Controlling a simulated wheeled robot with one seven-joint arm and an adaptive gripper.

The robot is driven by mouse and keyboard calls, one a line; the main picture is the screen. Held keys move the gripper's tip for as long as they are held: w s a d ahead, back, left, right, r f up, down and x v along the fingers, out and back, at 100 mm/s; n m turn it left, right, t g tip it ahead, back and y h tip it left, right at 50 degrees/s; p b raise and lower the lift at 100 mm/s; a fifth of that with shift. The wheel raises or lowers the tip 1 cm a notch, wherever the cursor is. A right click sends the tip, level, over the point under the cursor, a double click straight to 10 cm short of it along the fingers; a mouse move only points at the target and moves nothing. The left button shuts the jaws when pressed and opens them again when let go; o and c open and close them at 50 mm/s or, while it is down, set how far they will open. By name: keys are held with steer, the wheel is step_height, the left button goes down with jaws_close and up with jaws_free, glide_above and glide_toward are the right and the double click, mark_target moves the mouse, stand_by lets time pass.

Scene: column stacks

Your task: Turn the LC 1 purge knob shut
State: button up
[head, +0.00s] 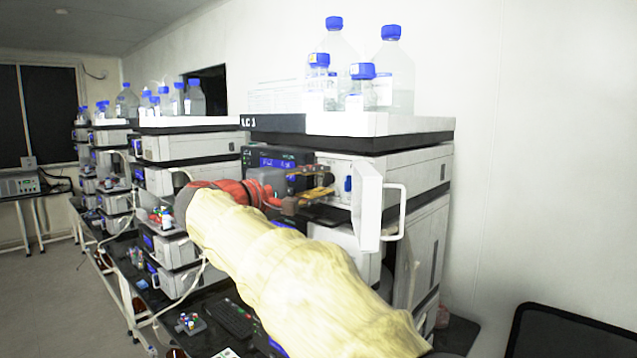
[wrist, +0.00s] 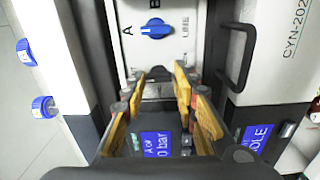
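In the head view the knob (head: 348,183) shows on the front of the nearest stack, just right of my fingers. My gripper (head: 331,182) points at that panel. In the wrist view my gripper (wrist: 160,78) is open, its yellow-padded fingers apart and empty, short of the knob.
An open white door with a handle (head: 369,205) juts out just right of my gripper. Blue-capped bottles (head: 391,70) stand in the white tray (head: 390,124) on top. A dark display module (head: 280,160) is left of the knob. More stacks (head: 165,180) line the bench leftward.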

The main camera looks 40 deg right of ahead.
steer(key=shift+o, duration=0.2)
steer(key=a, duration=1.2)
steer(key=shift+s, duration=0.45)
